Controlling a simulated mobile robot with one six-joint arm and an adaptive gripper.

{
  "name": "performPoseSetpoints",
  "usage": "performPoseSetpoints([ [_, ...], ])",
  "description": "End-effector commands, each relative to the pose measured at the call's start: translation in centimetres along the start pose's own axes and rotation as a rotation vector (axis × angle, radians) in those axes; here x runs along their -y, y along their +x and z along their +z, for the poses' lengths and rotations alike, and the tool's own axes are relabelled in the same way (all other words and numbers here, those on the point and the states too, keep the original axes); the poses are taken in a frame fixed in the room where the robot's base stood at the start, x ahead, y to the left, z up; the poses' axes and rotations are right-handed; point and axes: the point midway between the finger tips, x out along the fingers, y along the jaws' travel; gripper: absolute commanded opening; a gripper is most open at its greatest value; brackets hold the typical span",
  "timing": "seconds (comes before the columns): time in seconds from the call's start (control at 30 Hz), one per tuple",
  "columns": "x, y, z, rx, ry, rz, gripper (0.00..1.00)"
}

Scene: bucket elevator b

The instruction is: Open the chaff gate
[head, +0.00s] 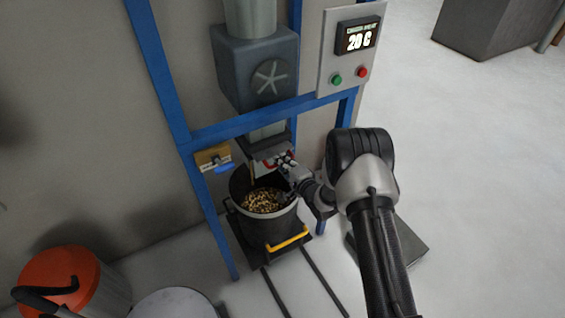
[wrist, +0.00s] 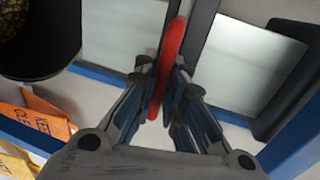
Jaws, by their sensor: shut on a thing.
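My gripper (head: 285,164) is at the grey spout (head: 268,148) under the elevator box, above the right side of the bucket. In the wrist view my gripper (wrist: 162,72) is shut on a thin red handle (wrist: 170,50), which stands upright between the fingers. In the head view only a little red shows beside the fingers. The red handle seems to belong to the gate at the spout, but its link to it is hidden. I cannot read a chaff gate label.
A dark bucket (head: 272,222) of grain stands below the spout, with a yellow bar (head: 288,242) in front. A blue lever (head: 225,168) sits on a tan plate (head: 212,157) at left. Blue frame posts (head: 160,75) flank the area. An orange bin (head: 60,280) stands lower left.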

Motion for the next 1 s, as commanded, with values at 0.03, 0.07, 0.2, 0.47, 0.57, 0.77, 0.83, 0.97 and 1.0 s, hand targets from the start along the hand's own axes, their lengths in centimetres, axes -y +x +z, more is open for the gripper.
performPoseSetpoints([
  [0.03,0.0,0.0,0.0,0.0,0.0,0.0,0.0],
  [0.07,0.0,0.0,0.0,0.0,0.0,0.0,0.0],
  [0.2,0.0,0.0,0.0,0.0,0.0,0.0,0.0],
  [0.47,0.0,0.0,0.0,0.0,0.0,0.0,0.0],
  [0.57,-0.1,-0.2,0.0,0.0,0.0,0.001,0.0],
  [0.77,-0.8,-3.9,-0.2,-0.003,0.003,0.008,0.0],
  [0.83,-1.2,-5.7,-0.1,-0.002,0.003,0.008,0.0],
  [0.97,-1.8,-8.2,-0.1,-0.002,0.002,0.006,0.0],
  [1.0,-1.9,-8.7,-0.1,-0.002,0.001,0.005,0.0],
])
